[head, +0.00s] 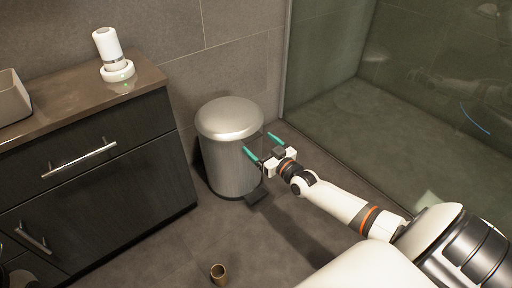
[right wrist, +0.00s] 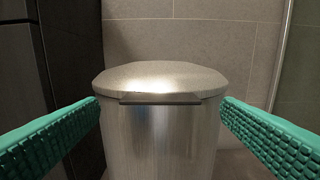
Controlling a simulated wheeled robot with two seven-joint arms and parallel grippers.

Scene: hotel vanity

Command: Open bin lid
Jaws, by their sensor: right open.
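A brushed metal bin (head: 229,163) stands on the floor between the dark cabinet and the glass shower panel. Its domed lid (head: 229,117) is shut. A dark pedal (head: 257,196) sticks out at its base. In the right wrist view the bin's lid (right wrist: 161,80) is straight ahead, with a thin lip (right wrist: 160,99) at its front edge. My right gripper (head: 261,143) is open and empty at the bin's front right side, its teal fingers pointing to the bin. In the right wrist view the fingers are spread to either side of the bin, just below lid height. My left gripper is out of view.
The dark cabinet (head: 100,160) with metal handles is left of the bin. On its top are a white device (head: 110,52) and a grey box (head: 10,97). A small brown cup (head: 218,273) stands on the floor in front. The glass shower panel is at the right.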

